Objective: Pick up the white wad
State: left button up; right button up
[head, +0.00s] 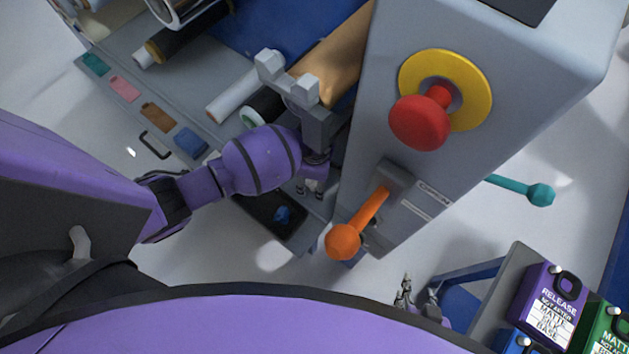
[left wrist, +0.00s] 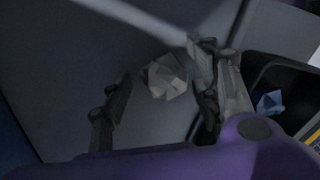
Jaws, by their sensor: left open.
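The white wad (left wrist: 167,78) is a small crumpled, greyish-white lump in the left wrist view, over a grey surface. It shows between the two fingers of my left gripper (left wrist: 155,98), near the right finger; I cannot tell whether they touch. The fingers stand wide apart. In the head view my left gripper (head: 310,187) points down beside the grey machine housing, and the white wad is hidden there. My right gripper (head: 418,294) shows small at the bottom of the head view, its jaw state unclear.
A dark tray (head: 262,217) holds a blue wad (head: 283,214). The grey housing (head: 375,120) carries an orange lever (head: 358,222) and a red button (head: 420,122) close to my left gripper. Rollers (head: 240,90) lie behind; labelled containers (head: 550,300) stand at lower right.

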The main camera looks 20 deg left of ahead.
pick_arm(q)
jog(key=c, duration=0.7)
jog(key=shift+c, duration=0.4)
jog(key=shift+r, duration=0.2)
